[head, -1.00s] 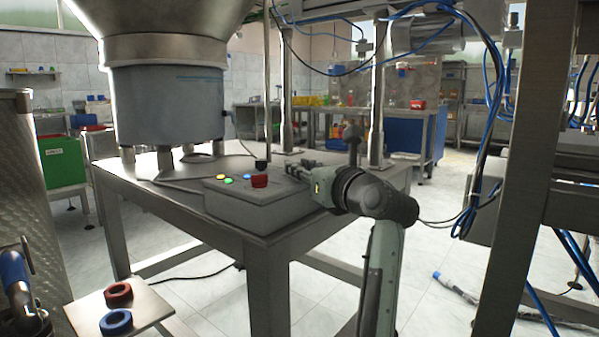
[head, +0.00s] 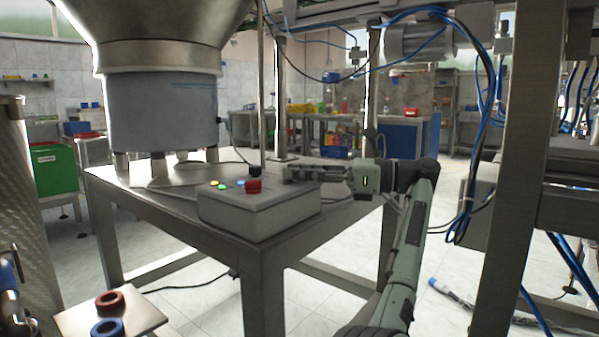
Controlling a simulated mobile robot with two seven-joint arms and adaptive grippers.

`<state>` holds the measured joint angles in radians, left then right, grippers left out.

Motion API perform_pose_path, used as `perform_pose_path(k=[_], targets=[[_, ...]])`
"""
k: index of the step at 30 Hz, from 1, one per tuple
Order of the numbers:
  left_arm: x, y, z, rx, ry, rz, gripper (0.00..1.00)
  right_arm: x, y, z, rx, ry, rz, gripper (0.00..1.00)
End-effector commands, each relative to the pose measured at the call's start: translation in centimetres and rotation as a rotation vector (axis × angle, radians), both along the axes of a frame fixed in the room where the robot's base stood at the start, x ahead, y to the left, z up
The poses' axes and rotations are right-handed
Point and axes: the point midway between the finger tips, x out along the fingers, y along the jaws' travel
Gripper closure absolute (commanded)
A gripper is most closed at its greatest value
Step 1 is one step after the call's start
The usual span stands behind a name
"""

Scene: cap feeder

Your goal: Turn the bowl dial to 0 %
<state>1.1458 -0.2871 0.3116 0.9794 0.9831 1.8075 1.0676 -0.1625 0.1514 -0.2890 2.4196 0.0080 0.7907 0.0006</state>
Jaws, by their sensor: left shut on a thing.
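A grey control box (head: 258,218) stands on the steel table. On its top are small yellow, green and blue buttons, a red mushroom button (head: 253,186) and a black knob (head: 255,168) behind it. My left gripper (head: 287,173) reaches in from the right, low over the right rear part of the box top. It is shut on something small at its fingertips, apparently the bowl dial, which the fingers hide. The dial's pointer and scale cannot be read. My right gripper is not in view.
The large steel bowl feeder (head: 160,105) stands on the table (head: 150,198) behind the box. A steel upright (head: 500,170) with hanging blue hoses is at the right. A small plate with a red ring (head: 109,302) and a blue ring (head: 107,328) is at lower left.

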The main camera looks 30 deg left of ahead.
Motion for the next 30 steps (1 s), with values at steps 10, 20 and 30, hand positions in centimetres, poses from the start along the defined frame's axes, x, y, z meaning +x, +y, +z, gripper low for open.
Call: perform_pose_path(k=[10,20,30], targets=[[0.12,0.26,0.05,0.000,0.001,0.095,1.00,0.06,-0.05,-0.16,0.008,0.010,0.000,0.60],[0.09,0.28,0.01,0.000,0.000,0.103,1.00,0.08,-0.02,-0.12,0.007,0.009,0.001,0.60],[0.11,0.20,-0.04,-0.001,0.000,0.101,0.57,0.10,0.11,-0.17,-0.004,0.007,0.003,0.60]])
